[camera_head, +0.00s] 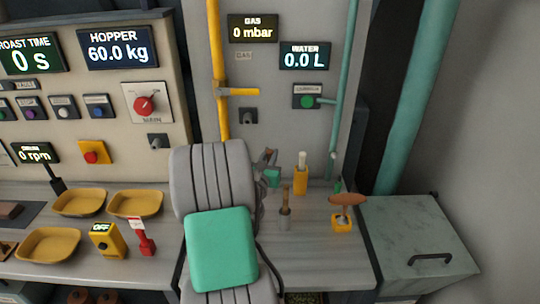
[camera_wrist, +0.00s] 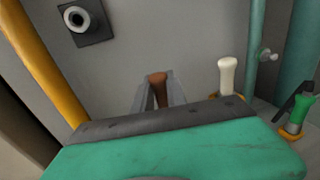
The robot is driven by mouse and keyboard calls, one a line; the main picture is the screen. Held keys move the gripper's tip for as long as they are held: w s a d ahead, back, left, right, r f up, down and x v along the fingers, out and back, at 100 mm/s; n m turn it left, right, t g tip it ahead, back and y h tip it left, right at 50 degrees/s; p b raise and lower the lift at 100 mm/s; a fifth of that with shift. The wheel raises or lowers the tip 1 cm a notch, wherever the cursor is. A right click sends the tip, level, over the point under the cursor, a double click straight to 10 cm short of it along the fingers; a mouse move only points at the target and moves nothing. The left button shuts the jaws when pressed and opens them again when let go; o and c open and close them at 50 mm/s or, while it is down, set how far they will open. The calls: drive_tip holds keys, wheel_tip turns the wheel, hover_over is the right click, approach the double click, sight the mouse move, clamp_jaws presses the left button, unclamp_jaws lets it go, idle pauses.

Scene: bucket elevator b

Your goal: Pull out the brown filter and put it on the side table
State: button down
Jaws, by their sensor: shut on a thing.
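My gripper (camera_head: 268,158) is in front of the grey back panel, left of a white-topped piece in a yellow holder. In the wrist view its two grey fingers (camera_wrist: 158,100) are shut on a brown piece, which looks like the brown filter (camera_wrist: 158,80). Its lower part is hidden behind my gripper's body. In the head view my arm and gripper mostly hide it, so I cannot tell whether it touches anything else.
The white-topped piece (camera_head: 302,160) stands on the grey counter (camera_head: 318,255). A grey-green-topped unit with a black handle (camera_head: 430,259) stands right. Yellow trays (camera_head: 135,203) lie left.

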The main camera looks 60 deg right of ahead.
drive_tip(key=shift+r, duration=0.25)
drive_tip(key=shift+r+p, duration=4.9)
drive_tip(key=shift+p, duration=0.7)
drive_tip(key=shift+r, duration=1.05)
wheel_tip(320, 180, up, 4)
drive_tip(key=shift+s, duration=0.1)
